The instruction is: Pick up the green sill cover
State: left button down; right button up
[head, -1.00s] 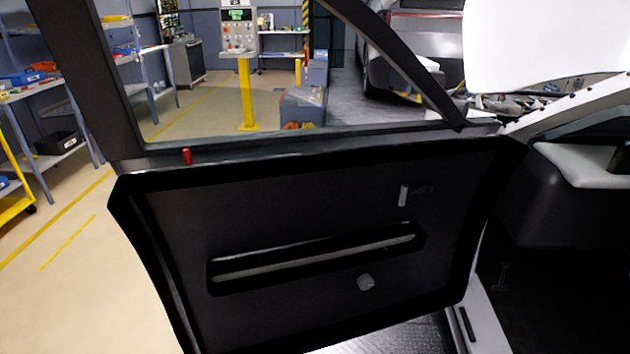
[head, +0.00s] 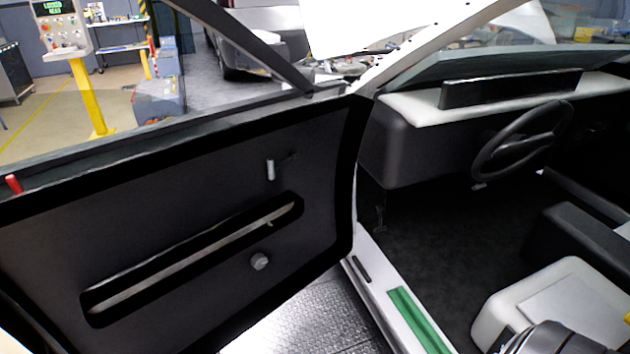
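The green sill cover (head: 418,322) lies along the white door sill (head: 378,283) at the bottom of the open car doorway. It is a long flat green strip, and its near end is cut off by the bottom edge of the head view. Neither of my grippers shows. A dark rounded part with light edges at the bottom right may be part of my arm, but I cannot tell which.
The open black car door (head: 200,210) fills the left of the view. The steering wheel (head: 522,142) and a white seat (head: 550,300) are inside the car to the right. Metal tread floor (head: 310,318) shows between door and sill.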

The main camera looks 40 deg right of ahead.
aim_at(427, 335)
jog(key=z, duration=2.75)
jog(key=j, duration=0.1)
